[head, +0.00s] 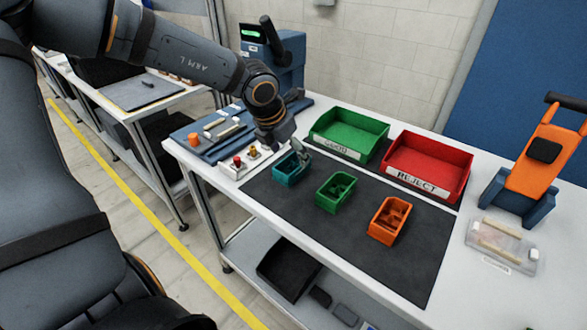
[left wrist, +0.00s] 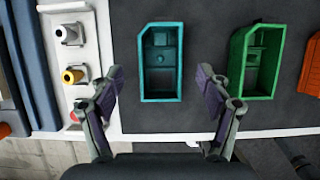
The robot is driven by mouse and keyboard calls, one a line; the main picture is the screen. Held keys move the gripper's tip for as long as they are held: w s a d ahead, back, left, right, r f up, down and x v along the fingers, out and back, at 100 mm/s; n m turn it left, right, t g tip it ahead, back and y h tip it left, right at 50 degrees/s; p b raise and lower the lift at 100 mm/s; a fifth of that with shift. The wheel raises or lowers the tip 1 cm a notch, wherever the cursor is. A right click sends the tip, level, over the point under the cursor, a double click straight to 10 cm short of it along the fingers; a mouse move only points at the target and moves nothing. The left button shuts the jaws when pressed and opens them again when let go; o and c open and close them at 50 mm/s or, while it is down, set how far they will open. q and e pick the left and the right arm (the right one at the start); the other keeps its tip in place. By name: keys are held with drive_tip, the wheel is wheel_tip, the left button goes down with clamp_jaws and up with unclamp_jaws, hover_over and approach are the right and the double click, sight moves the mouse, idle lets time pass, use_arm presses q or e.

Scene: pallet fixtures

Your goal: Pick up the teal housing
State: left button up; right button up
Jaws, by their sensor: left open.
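The teal housing (head: 290,171) is a small open-topped box standing on the dark mat (head: 340,250), at the mat's left end. My left gripper (head: 298,152) is directly over it and partly hides it. In the left wrist view the teal housing (left wrist: 160,62) shows upright, with inner ribs. My left gripper (left wrist: 159,80) is open and empty there, one finger to each side of the housing, with gaps between fingers and walls. How high the fingertips are above it is hard to tell. My right gripper is not in view.
A green housing (head: 336,192) and an orange housing (head: 389,220) stand to the right on the mat. A green GOOD bin (head: 330,119) and a red REJECT bin (head: 425,165) stand behind. A button panel (head: 238,165) lies close on the left.

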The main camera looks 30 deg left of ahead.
sight(294, 164)
use_arm(q)
drive_tip(key=p+x, duration=0.1)
drive_tip(key=x, duration=0.4)
drive_tip(key=shift+f, duration=0.1)
drive_tip(key=shift+c, duration=0.5)
clamp_jaws()
